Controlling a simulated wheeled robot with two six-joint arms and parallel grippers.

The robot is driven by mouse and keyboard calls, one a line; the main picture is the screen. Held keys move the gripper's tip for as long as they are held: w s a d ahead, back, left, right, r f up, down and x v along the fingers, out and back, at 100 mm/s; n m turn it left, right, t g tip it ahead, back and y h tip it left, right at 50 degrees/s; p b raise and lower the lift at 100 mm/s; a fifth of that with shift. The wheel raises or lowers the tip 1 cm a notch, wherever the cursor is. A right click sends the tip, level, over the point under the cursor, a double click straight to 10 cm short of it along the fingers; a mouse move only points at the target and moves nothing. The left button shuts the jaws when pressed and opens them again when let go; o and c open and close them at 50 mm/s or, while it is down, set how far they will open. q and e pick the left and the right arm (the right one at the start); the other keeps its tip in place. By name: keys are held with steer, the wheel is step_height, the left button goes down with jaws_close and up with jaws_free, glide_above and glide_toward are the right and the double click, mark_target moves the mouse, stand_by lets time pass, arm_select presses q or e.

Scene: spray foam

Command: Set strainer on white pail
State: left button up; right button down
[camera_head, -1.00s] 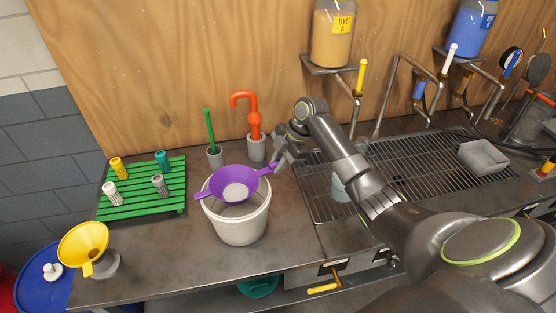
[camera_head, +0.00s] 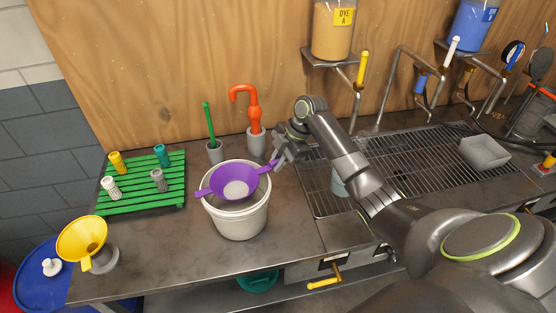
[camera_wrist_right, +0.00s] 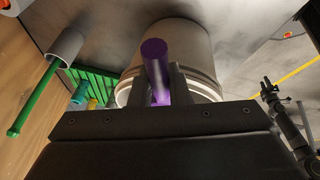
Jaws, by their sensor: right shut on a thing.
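The purple strainer (camera_head: 236,184) is over the mouth of the white pail (camera_head: 238,218), its bowl within the rim outline and its small tab toward the left. I cannot tell whether it rests on the rim. My right gripper (camera_head: 276,162) is shut on the strainer's handle at the pail's upper right. In the right wrist view the purple handle (camera_wrist_right: 155,65) stands between the fingers, with the white pail (camera_wrist_right: 190,45) behind it. The strainer's bowl is hidden there.
A green slatted rack (camera_head: 145,184) with several small nozzles lies to the left. A yellow funnel (camera_head: 82,238) stands at the front left. Cups holding a green stick (camera_head: 209,122) and an orange hooked tool (camera_head: 254,112) are behind the pail. A metal drain grate (camera_head: 410,165) is to the right.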

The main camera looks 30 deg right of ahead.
steer(key=shift+f, duration=0.25)
steer(key=c, duration=1.3)
jaws_free()
steer(key=shift+d+b, duration=0.45)
steer(key=shift+d, duration=2.05)
